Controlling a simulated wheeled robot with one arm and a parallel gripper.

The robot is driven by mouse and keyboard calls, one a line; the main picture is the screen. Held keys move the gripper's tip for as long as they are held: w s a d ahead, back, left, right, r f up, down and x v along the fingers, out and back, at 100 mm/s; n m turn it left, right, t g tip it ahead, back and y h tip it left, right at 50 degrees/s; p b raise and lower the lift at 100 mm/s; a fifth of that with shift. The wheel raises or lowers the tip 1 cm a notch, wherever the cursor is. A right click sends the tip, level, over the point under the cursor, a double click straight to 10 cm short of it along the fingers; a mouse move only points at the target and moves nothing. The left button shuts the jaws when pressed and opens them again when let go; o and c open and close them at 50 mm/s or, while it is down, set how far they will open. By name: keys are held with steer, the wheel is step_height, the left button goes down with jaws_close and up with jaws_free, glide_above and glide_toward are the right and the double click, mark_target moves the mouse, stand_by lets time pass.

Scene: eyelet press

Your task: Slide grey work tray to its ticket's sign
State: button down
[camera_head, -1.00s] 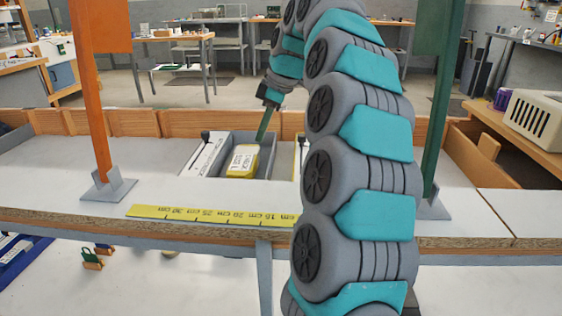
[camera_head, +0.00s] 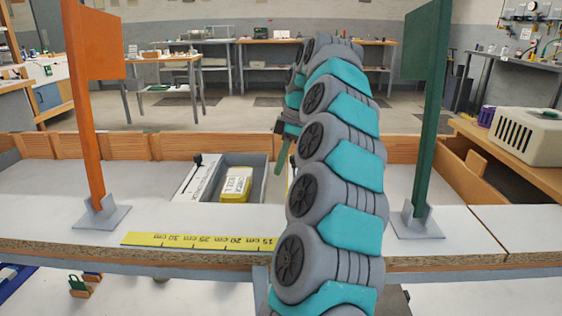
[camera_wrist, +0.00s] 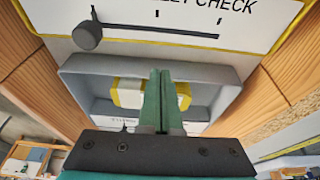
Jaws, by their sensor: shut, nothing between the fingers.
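The grey work tray (camera_head: 262,157) sits in a recess behind the white bench top, between two signs. A yellow piece with a white printed label (camera_head: 236,185) lies inside it; its small text is hard to read. The orange sign (camera_head: 97,55) stands at left, the green sign (camera_head: 425,50) at right. My gripper (camera_head: 278,172) is shut and empty, its green fingers pointing down by the tray's right side in the head view. In the wrist view the fingers (camera_wrist: 162,75) overlap the tray (camera_wrist: 215,72) and partly hide the yellow piece; contact cannot be told.
A white plate with a black knob (camera_head: 197,160) lies left of the tray; in the wrist view its text ends in "CHECK". A yellow ruler strip (camera_head: 195,241) runs along the front edge. Wooden walls (camera_head: 125,146) stand behind. A beige box (camera_head: 525,135) is at right.

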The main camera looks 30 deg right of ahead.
mark_target(268, 200)
steer(key=shift+x, duration=4)
